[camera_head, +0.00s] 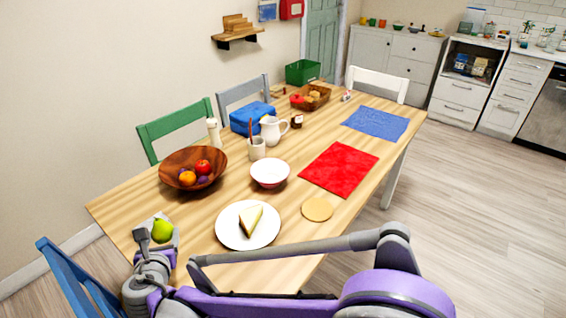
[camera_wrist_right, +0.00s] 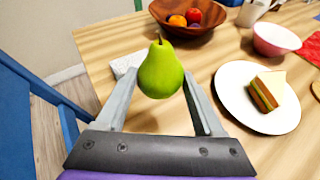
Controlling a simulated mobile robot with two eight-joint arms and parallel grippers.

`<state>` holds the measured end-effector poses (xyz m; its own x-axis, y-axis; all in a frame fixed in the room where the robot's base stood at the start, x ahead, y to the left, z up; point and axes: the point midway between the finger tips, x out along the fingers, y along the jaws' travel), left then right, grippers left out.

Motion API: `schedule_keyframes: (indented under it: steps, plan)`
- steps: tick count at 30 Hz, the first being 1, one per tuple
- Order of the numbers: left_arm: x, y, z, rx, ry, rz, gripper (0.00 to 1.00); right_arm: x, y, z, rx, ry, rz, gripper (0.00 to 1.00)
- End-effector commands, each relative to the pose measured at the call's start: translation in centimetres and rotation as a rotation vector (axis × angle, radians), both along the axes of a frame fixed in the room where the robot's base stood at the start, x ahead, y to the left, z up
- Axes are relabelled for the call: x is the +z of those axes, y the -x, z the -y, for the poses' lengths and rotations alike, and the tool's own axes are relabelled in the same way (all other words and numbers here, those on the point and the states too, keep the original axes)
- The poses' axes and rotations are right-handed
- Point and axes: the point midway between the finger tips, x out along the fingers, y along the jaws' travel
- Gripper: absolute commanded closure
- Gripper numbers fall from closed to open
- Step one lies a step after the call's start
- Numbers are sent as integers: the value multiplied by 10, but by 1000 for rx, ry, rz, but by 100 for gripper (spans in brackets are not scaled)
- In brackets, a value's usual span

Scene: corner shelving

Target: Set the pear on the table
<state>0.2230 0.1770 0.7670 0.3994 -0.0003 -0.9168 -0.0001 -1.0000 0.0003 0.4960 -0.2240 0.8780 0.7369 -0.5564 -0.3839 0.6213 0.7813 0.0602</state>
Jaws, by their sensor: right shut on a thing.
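The green pear (camera_head: 162,231) is between the fingers of my right gripper (camera_head: 158,238), near the front left corner of the wooden table (camera_head: 120,208). In the right wrist view the pear (camera_wrist_right: 161,71) is upright, stem up, and my right gripper (camera_wrist_right: 160,98) is shut on it. The pear's lower part shows below the fingertips in that view; whether it touches the tabletop I cannot tell. A pale, flat thing (camera_wrist_right: 126,63) lies on the table just behind the pear. My left gripper is not in view.
A blue chair (camera_head: 75,280) stands at the left edge.

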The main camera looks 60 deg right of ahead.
Motion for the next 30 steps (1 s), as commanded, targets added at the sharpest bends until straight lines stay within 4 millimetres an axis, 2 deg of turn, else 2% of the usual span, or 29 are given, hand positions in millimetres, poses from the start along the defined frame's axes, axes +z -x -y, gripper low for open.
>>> schedule_keyframes:
  steps: [8, 15, 23, 30]
  plan:
    - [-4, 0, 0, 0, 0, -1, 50, -3, 0, 1, -8, 1, 3, 89]
    - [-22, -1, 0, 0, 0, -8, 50, -48, 0, 1, -8, 1, 3, 89]
    - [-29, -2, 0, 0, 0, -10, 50, -70, 0, 1, -8, 1, 3, 89]
    - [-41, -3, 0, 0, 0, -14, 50, -100, 0, 1, -8, 2, 2, 89]
